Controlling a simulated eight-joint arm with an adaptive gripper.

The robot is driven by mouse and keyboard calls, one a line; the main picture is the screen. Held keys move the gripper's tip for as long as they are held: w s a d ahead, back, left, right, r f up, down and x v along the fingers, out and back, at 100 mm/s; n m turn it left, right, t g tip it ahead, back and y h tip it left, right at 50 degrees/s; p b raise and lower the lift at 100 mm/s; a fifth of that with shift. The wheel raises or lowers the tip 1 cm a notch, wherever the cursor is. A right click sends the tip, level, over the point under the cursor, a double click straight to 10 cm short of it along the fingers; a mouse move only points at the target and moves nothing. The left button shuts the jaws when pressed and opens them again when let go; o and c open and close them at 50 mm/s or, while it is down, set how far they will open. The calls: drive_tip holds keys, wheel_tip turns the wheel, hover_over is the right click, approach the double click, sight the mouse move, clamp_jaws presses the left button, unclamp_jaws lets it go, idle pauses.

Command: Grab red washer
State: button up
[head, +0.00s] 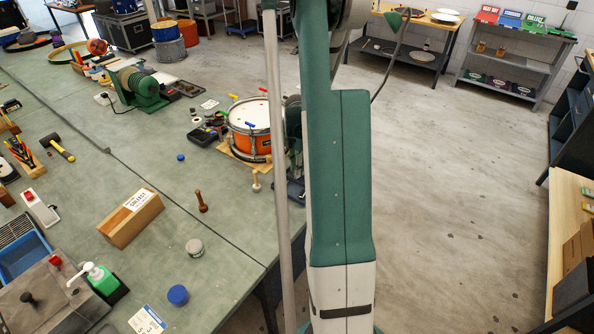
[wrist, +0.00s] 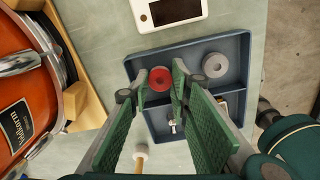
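The red washer (wrist: 160,79) lies in a blue-grey tray (wrist: 190,48) in the wrist view, towards the tray's upper left part. My gripper (wrist: 151,88) is open, with its two green-padded fingers reaching towards the tray. The red washer shows between the fingertips, with the right fingertip close beside it. I cannot tell how far above it the fingers are. In the head view the washer does not show; my arm stands in front of that area.
A grey washer (wrist: 215,65) lies in the tray, right of the red one, and a small metal part (wrist: 173,126) lies lower in it. An orange drum (wrist: 22,95) stands at the left. A white device (wrist: 168,12) lies beyond the tray.

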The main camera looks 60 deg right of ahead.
wheel_tip(320, 180, up, 10)
drive_tip(key=shift+f+p, duration=0.25)
drive_tip(key=shift+p, duration=0.1)
